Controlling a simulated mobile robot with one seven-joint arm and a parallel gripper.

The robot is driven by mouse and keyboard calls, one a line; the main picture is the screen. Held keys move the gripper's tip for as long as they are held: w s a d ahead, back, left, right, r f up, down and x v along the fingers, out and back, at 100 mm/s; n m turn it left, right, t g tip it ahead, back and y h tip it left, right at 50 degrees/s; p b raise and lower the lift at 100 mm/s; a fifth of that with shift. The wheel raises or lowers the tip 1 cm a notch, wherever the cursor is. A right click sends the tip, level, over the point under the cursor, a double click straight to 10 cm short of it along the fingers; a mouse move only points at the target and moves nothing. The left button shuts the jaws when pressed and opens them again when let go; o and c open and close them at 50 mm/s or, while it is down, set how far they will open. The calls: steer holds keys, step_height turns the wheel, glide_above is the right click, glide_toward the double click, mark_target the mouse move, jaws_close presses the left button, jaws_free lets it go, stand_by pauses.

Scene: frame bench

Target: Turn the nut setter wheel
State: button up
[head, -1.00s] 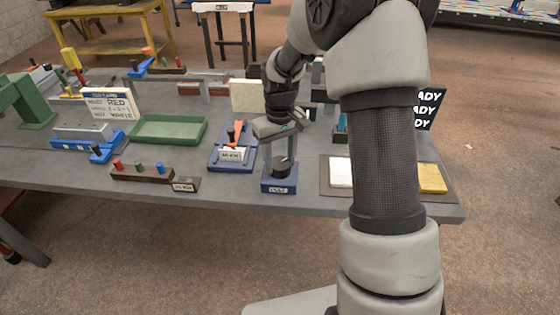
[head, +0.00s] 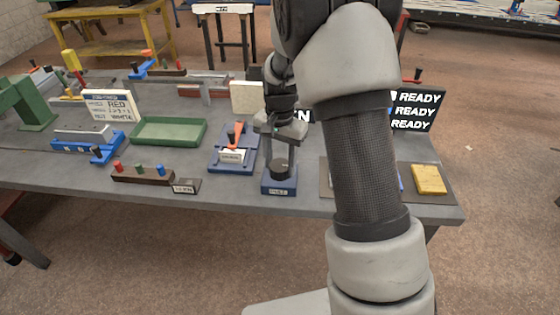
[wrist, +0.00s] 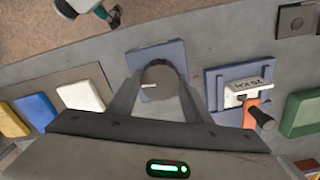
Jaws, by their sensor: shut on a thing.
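The nut setter wheel appears to be the dark round knob (head: 281,169) on a small blue base (head: 279,187) with a label plate at the bench's front edge. In the wrist view the knob (wrist: 162,83) has a short pale mark pointing left, and its blue base (wrist: 155,55) shows behind it. My gripper (head: 281,150) is above the knob in the head view. In the wrist view its two fingers (wrist: 160,100) lie on either side of the knob, shut on it. The contact faces are partly hidden.
A blue fixture with an orange lever (head: 235,133) stands close on the left, with a green tray (head: 168,132) beyond it. A dark mat with a yellow block (head: 429,179) lies to the right. A READY board (head: 416,110) stands behind my arm.

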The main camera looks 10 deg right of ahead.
mark_target(280, 165)
steer(key=m+p, duration=0.2)
steer(key=m, duration=0.4)
steer(key=shift+r+m, duration=0.15)
steer(key=shift+m, duration=0.15)
steer(key=m+p, duration=0.2)
steer(key=m, duration=0.4)
steer(key=shift+p, duration=0.35)
steer(key=o, duration=1.1)
steer(key=shift+c, duration=0.2)
step_height(280, 165, up, 17)
steer(key=shift+p, duration=0.4)
steer(key=shift+r, duration=0.2)
